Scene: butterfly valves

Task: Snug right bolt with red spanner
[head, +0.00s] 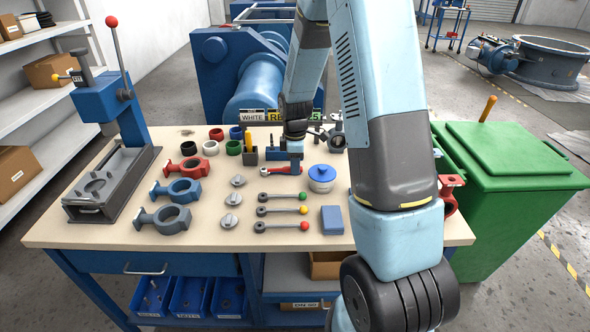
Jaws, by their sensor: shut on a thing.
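The red spanner (278,171) is at the back middle of the bench, lying left to right, with its grey end to the left. My gripper (295,166) points down and is shut on the spanner's right part. The fingertips are small here, and I cannot tell whether the spanner is on the bench top or just above it. Grey metal parts (336,137) stand behind and right of my gripper, partly hidden by my arm. I cannot make out the right bolt.
A blue-lidded pot (321,178) stands close right of the spanner. Levers with green (303,196), yellow and red knobs lie in front. Valve bodies (176,191) and seat rings (208,148) are left. A press (109,105) stands at the left edge. A green bin (512,160) is right.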

